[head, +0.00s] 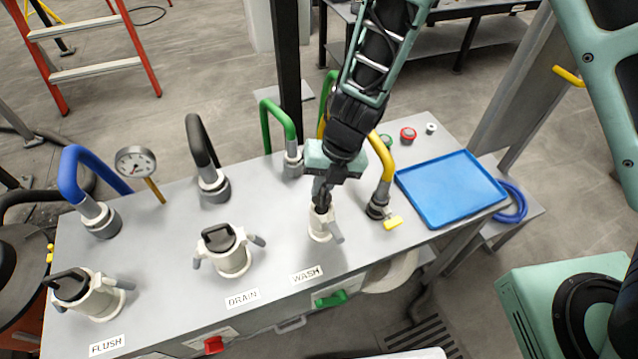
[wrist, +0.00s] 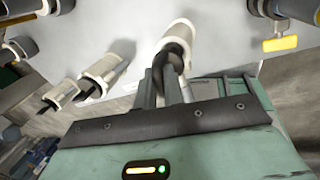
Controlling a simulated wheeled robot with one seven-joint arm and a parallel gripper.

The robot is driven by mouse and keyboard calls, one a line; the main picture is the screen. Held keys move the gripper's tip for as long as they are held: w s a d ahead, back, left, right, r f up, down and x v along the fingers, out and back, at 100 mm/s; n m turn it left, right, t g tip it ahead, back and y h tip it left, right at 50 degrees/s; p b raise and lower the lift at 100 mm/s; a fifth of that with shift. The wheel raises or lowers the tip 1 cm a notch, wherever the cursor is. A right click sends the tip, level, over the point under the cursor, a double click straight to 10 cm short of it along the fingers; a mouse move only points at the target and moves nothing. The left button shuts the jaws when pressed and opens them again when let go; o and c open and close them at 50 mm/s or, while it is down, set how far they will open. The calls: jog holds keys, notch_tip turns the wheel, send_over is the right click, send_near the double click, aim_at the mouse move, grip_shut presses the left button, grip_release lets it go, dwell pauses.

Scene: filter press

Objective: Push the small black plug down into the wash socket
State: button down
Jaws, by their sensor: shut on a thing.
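The wash socket (head: 320,226) is a white upright fitting with a side lever, behind the WASH label on the grey bench. It also shows in the wrist view (wrist: 181,33). My gripper (head: 321,200) points down right over this socket. Its fingers are shut on the small black plug (wrist: 172,62), which is at the socket's mouth. The fingers hide much of the plug, and I cannot tell how deep it sits.
The drain socket (head: 232,262) and flush socket (head: 98,300) stand to the left, each with a black plug. Blue, black, green and yellow bent pipes rise behind. A blue tray (head: 450,188) lies at the right. A pressure gauge (head: 136,162) stands at the back left.

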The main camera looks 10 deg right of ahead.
jog(key=c, duration=1.4)
grip_release()
jog(key=shift+c, duration=0.2)
jog(key=shift+r, duration=0.1)
jog(key=p+v, duration=0.4)
jog(key=v, duration=1.3)
jog(key=shift+r, duration=0.2)
notch_tip(320, 180, up, 7)
jog(key=w+m+t, duration=0.2)
jog(key=m+t, duration=0.4)
jog(key=m, duration=0.9)
jog(key=s+d+m+g+h, duration=0.1)
jog(key=s+d+m+g, duration=0.1)
jog(key=s+m, duration=0.4)
jog(key=s+d+m+g+h, duration=0.1)
jog(key=s+d+m+g, duration=0.2)
jog(key=s+m, duration=0.4)
jog(key=s, duration=0.7)
jog(key=shift+s+d+f+g+b, duration=0.15)
jog(key=shift+s+f+g+b, duration=0.05)
jog(key=shift+f+g+b, duration=0.2)
